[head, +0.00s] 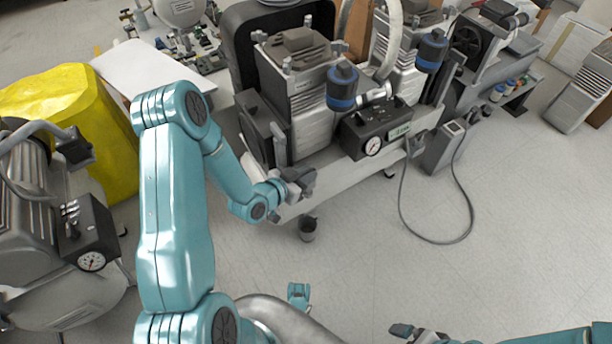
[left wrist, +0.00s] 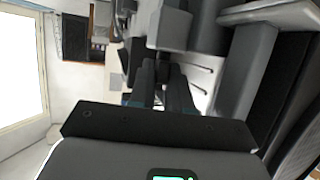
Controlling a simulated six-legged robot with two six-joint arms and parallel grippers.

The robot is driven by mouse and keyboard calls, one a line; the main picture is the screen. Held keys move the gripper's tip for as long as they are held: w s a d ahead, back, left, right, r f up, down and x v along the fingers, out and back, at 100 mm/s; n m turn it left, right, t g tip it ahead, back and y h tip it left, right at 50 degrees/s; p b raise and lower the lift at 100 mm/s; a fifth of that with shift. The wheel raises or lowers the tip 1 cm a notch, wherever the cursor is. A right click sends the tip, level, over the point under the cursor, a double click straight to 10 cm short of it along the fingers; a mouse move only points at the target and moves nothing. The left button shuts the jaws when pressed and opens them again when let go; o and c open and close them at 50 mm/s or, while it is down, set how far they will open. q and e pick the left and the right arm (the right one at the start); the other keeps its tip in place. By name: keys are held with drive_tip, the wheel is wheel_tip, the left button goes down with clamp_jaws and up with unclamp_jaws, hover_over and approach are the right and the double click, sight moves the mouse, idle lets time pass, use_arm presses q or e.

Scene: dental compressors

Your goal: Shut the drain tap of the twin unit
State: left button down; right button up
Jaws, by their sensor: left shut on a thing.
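The twin unit (head: 300,90) stands at the upper middle of the head view, with two grey finned compressor heads, blue-banded filters and a black box with a gauge. My left gripper (head: 302,184) is at the near left end of its pale base, above a small dark cup on the floor. It is shut on what appears to be the drain tap, which the gripper mostly hides. In the left wrist view the two dark fingers (left wrist: 165,88) are close together, reaching toward a grey block. My right gripper (head: 418,333) is at the bottom edge, apart from everything; its jaw opening is unclear.
The dark cup (head: 307,229) stands on the floor below the left gripper. A grey cable (head: 432,240) loops on the floor at the right. Another compressor (head: 50,230) and a yellow covered thing (head: 75,115) stand at the left. The floor in front is mostly clear.

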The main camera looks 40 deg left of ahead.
idle(0.5)
use_arm(q)
drive_tip(key=c, duration=1.2)
unclamp_jaws()
drive_tip(key=shift+o, duration=0.2)
drive_tip(key=p+v, duration=0.6)
drive_tip(key=v, duration=1)
drive_tip(key=shift+s+a, duration=0.15)
drive_tip(key=shift+r, duration=0.1)
